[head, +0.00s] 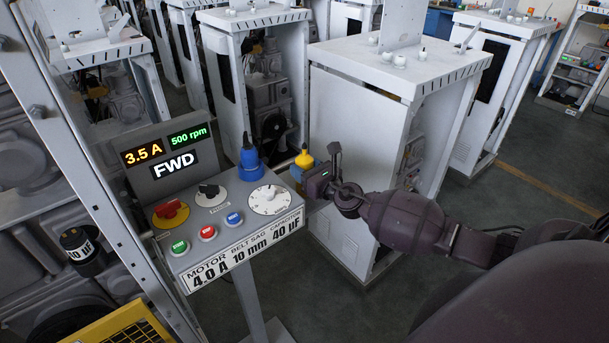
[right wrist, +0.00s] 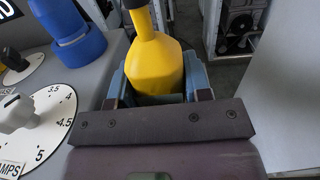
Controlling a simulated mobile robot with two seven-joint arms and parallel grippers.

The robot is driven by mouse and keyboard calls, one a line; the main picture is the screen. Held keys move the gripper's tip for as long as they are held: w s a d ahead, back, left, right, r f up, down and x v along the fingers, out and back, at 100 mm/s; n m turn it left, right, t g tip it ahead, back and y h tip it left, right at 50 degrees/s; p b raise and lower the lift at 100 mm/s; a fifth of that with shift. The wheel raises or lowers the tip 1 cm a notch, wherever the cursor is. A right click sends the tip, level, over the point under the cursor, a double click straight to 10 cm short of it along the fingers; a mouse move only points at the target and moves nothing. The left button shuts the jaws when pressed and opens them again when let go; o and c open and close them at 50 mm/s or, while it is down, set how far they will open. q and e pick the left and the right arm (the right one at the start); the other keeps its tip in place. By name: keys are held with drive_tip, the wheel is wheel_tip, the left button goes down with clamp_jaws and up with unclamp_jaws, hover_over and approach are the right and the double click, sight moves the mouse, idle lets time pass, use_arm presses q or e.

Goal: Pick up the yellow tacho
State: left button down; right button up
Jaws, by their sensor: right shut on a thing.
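The yellow tacho (head: 304,160), a tapered body with a dark tip, is upright at the right edge of the control panel (head: 232,235). In the right wrist view the yellow tacho (right wrist: 155,66) stands between blue-grey side pieces. My right gripper (head: 308,172) is shut on it, and its body hides the lower part of the tacho. I cannot tell whether the tacho still touches its seat. My right gripper also shows in the wrist view (right wrist: 157,90). My left gripper is not in view.
A blue tacho (head: 250,160) stands on the panel, left of the yellow one. Near it are a white dial (head: 270,200), knobs and several buttons. A display (head: 172,160) reads 3.5 A, 500 rpm and FWD. A white cabinet (head: 385,130) stands close behind my right arm.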

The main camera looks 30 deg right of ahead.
sight(305, 142)
drive_tip(key=shift+c, duration=0.6)
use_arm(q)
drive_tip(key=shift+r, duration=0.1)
use_arm(e)
drive_tip(key=shift+r, duration=0.15)
